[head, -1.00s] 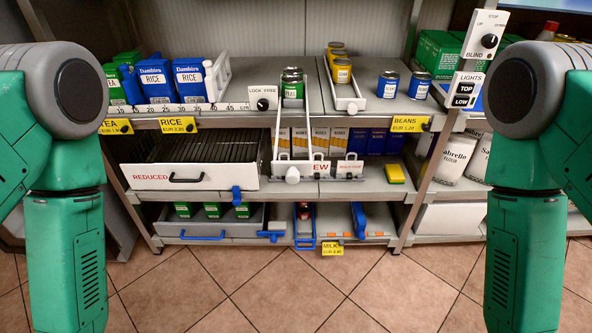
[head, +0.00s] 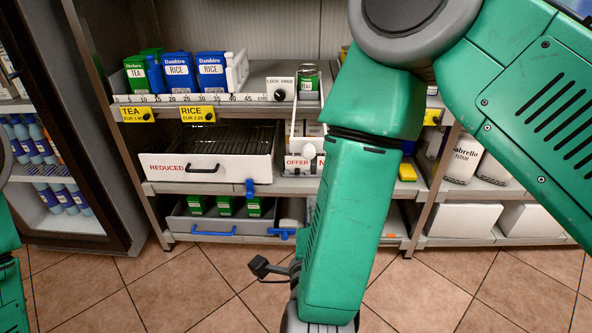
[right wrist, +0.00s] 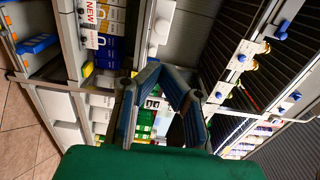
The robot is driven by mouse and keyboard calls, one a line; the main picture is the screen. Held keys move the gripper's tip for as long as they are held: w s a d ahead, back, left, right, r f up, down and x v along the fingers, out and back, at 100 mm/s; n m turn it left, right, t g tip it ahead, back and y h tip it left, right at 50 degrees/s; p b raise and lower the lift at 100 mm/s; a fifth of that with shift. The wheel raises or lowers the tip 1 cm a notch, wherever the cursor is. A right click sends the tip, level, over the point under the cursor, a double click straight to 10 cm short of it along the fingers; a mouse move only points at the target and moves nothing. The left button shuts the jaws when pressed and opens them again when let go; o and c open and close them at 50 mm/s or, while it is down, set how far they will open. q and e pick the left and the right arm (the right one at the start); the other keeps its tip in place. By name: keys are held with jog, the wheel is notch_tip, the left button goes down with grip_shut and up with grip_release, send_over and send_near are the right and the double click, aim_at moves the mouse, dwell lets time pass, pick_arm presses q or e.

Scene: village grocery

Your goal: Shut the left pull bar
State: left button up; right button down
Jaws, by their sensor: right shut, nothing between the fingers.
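A pale thin-railed pull bar (head: 292,120) sticks out below the shelf edge beside the "LOCK FREE" plate (head: 281,89) in the head view. A white knob (head: 308,151) is at its lower front end; I cannot tell for certain that this is the left pull bar. My right forearm covers the shelf just right of it. My right gripper (right wrist: 160,72) shows in the right wrist view, its fingers closed together with nothing between them. It is not clear in the head view, where my arm hangs down before the shelves. My left gripper is out of view.
A white "REDUCED" drawer (head: 160,167) with a black handle stands out at left. Below it is a grey drawer (head: 182,223) with a blue handle. A glass-front cooler (head: 100,120) stands at the far left. The tiled floor in front is clear.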

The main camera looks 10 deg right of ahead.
jog(key=b, duration=0.1)
send_near(308, 155)
jog(key=x, duration=0.2)
jog(key=b+x, duration=0.1)
jog(key=x, duration=0.4)
jog(key=shift+w+d+f+b, duration=0.1)
jog(key=shift+d+b, duration=0.2)
jog(key=shift+d, duration=0.05)
jog(key=shift+w+a, duration=0.1)
jog(key=shift+w, duration=0.25)
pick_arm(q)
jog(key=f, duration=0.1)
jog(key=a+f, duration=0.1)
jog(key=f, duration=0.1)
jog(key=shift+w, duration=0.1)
pick_arm(e)
jog(key=shift+a, duration=0.2)
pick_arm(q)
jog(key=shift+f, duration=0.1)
pick_arm(e)
jog(key=shift+d, duration=0.1)
